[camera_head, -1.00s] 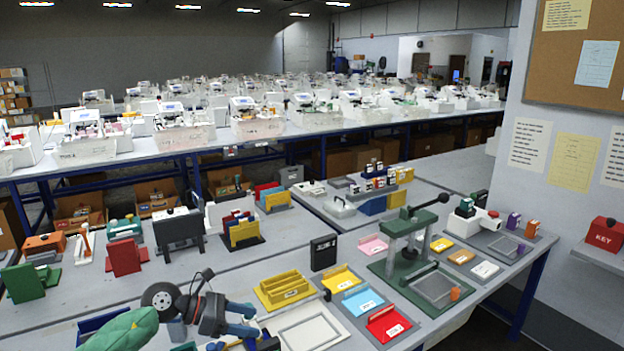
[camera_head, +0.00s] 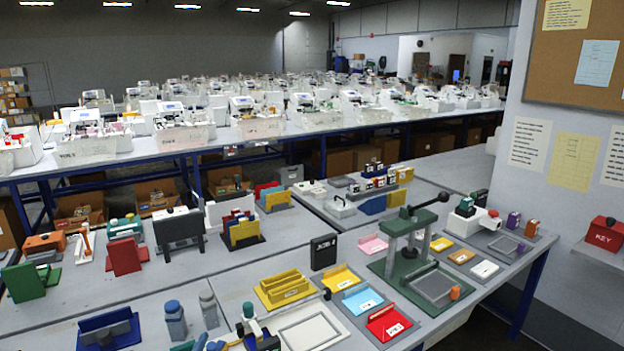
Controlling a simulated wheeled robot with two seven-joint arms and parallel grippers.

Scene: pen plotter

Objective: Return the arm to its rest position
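Neither of my grippers is in view and no part of my arms can be made out. At the front edge, a small device (camera_head: 262,342) with white, teal and dark parts stands partly cut off by the bottom of the picture. I cannot tell whether it is the pen plotter. Left of it stand two grey bottle-like pieces, one with a blue cap (camera_head: 175,322) and one with a grey cap (camera_head: 209,311). A blue holder (camera_head: 108,331) with a dark piece in it lies further left.
A white-framed tray (camera_head: 308,329), a yellow holder (camera_head: 284,290) and yellow, light-blue and red trays (camera_head: 388,324) lie at the front. A green lever press (camera_head: 412,238) stands to the right. A red key box (camera_head: 605,233) sits by the right wall. Bare grey tabletop (camera_head: 150,288) shows at the left.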

